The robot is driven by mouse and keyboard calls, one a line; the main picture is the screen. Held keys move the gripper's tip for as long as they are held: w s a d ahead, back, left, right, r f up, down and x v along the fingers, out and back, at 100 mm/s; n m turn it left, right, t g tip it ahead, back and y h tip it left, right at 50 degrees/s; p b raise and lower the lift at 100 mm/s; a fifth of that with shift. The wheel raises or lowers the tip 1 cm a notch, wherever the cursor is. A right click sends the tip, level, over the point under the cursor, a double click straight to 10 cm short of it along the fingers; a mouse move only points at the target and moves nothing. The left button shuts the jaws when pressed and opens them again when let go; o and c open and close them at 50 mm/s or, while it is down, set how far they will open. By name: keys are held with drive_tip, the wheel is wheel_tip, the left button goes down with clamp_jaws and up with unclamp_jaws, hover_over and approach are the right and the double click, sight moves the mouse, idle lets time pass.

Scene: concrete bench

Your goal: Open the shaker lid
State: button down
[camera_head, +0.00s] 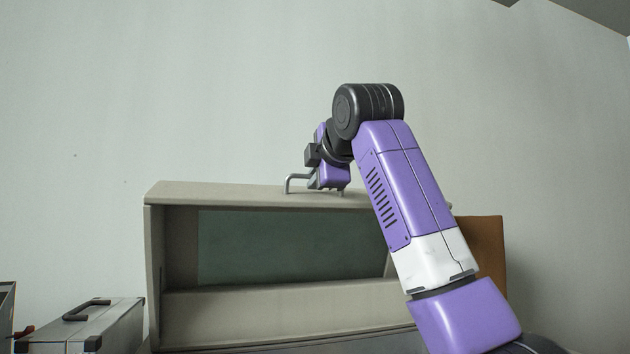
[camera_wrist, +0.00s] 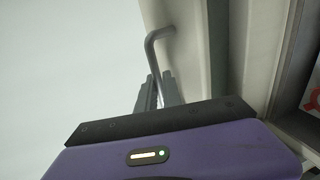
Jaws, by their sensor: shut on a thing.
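The shaker (camera_head: 250,318) is a wide beige box with a dark greenish panel (camera_head: 290,247) in its front. Its lid (camera_head: 215,193) looks down; whether it is slightly raised I cannot tell. A grey bent bar handle (camera_head: 289,181) stands on the top edge and shows in the wrist view too (camera_wrist: 158,38). My gripper (camera_head: 332,189) is at the handle, above the top edge. In the wrist view my gripper's dark fingers (camera_wrist: 159,92) are shut on the handle. The gripped part of the bar is hidden between the fingers.
A grey case (camera_head: 95,325) with a dark handle stands left of the shaker. A brown-orange panel (camera_head: 489,255) is behind my arm on the right.

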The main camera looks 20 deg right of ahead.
drive_tip(key=c, duration=1.5)
unclamp_jaws()
drive_tip(key=shift+f, duration=0.1)
drive_tip(key=shift+b+v, duration=1.75)
drive_tip(key=shift+v, duration=2.25)
